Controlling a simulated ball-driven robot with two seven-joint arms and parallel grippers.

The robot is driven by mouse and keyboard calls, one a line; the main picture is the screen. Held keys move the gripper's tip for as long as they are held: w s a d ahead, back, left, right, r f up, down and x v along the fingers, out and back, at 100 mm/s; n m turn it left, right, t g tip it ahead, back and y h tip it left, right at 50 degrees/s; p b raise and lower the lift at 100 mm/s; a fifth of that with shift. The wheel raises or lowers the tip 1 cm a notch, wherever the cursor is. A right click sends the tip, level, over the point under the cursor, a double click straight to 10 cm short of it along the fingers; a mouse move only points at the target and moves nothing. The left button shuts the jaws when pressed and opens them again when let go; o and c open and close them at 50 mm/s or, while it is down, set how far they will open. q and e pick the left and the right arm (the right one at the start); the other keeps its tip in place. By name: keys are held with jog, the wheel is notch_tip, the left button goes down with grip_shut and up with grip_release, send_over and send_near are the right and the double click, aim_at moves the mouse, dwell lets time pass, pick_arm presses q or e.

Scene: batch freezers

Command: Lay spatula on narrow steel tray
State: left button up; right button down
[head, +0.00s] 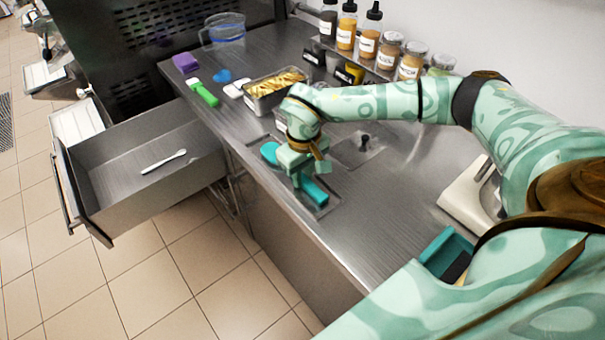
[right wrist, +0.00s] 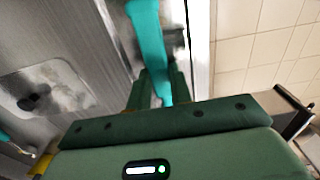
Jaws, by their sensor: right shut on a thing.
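The teal spatula (head: 314,190) is in my right gripper (head: 303,168), which is shut on it near the counter's front edge. The narrow steel tray (head: 327,208) lies under the spatula and gripper, mostly hidden. I cannot tell whether the spatula touches it. My left gripper is not in view.
A drawer (head: 150,127) stands open at left with a white utensil (head: 163,161) inside. A steel pan of yellow food (head: 272,88) stands behind the gripper. Bottles and jars (head: 367,45) line the wall. A sunken fitting (head: 364,143) is right of the gripper.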

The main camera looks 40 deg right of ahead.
jog(key=c, duration=1.3)
grip_release()
jog(key=shift+o, duration=0.2)
notch_tip(320, 180, up, 12)
jog(key=p, duration=0.2)
jog(key=shift+s+r, duration=0.1)
